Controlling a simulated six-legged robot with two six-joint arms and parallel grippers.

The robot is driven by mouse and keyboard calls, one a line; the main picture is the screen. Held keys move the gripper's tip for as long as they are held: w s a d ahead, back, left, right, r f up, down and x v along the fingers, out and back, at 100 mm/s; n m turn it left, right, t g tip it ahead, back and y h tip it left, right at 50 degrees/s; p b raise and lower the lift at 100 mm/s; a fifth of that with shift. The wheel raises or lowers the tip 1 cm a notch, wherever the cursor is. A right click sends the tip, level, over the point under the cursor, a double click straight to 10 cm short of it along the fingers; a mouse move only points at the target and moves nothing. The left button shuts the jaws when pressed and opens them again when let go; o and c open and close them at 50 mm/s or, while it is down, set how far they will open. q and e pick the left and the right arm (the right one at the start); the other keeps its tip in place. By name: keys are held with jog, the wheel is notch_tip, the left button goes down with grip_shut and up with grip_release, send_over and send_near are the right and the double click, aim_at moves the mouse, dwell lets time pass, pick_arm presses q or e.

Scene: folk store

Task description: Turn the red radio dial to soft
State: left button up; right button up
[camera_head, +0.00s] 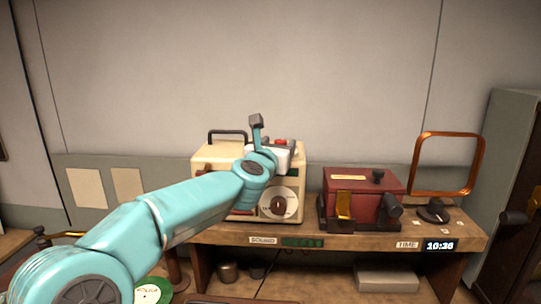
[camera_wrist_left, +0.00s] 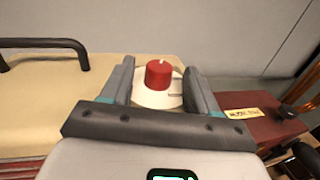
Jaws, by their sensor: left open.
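The red dial (camera_head: 280,142) is a short round knob on top of the cream radio (camera_head: 215,157). In the left wrist view the red dial (camera_wrist_left: 158,74) stands on a white disc (camera_wrist_left: 150,99), with a small pale mark at the far edge of its top. My left gripper (camera_head: 283,147) is over the radio's top. In the left wrist view the two grey fingers of my left gripper (camera_wrist_left: 158,84) are apart, one on each side of the dial, with gaps showing. Any lettering on the disc cannot be read. My right gripper is not in view.
The radio's dark carrying handle (camera_head: 228,134) rises at the left. A dark red box (camera_head: 370,184) stands right of the radio on the wooden bench (camera_head: 350,236). An orange frame (camera_head: 447,135) and a black knob (camera_head: 433,211) are farther right. A wall is behind.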

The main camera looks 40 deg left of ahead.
pick_arm(q)
jog(key=b+v, duration=0.2)
jog(key=v, duration=1.3)
jog(key=shift+s+d+b, duration=0.2)
jog(key=shift+s+b, duration=0.15)
jog(key=shift+b, duration=0.05)
jog(key=shift+a, duration=0.1)
